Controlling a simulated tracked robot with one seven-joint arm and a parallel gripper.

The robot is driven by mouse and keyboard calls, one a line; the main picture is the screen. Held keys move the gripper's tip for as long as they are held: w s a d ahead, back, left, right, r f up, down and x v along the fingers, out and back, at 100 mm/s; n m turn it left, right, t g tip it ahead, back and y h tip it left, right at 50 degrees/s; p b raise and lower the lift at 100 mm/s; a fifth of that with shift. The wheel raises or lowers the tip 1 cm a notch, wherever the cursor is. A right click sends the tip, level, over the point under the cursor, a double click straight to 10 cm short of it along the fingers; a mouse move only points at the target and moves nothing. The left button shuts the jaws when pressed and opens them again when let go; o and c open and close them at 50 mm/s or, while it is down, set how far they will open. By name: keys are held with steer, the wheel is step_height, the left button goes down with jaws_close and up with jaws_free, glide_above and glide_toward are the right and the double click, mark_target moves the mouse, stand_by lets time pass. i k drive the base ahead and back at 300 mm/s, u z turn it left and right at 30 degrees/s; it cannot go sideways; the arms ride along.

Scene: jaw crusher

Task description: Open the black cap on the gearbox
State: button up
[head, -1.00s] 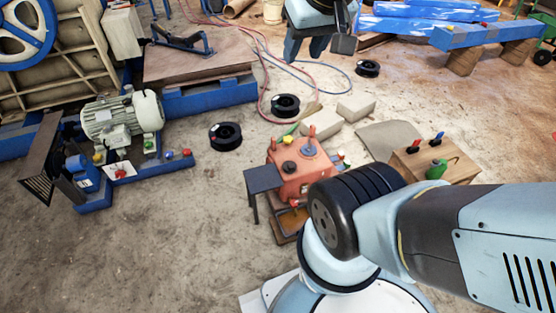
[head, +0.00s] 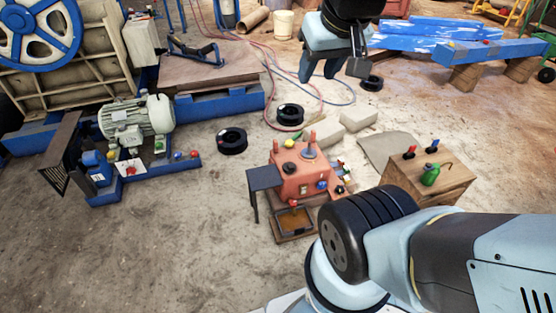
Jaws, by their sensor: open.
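The gearbox (head: 296,186) is an orange-red box on a low stand near the middle of the head view. A small black cap (head: 289,168) sits on the left of its top, with a yellow knob behind it and a grey round part to its right. My gripper (head: 333,68) is high in the view, pointing down, with its two fingers apart and nothing between them. In the picture it is above and right of the gearbox, clear of the cap. Its height above the floor is hard to tell.
A grey side table (head: 264,178) adjoins the gearbox's left, with an oil-stained tray (head: 294,220) below. A wooden box (head: 430,180) with a green oil can stands right. Black rings (head: 232,140), pale blocks (head: 357,120) and hoses lie behind.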

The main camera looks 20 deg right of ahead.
mark_target(290, 166)
steer(key=z, duration=0.15)
steer(key=i, duration=0.95)
steer(key=u, duration=0.1)
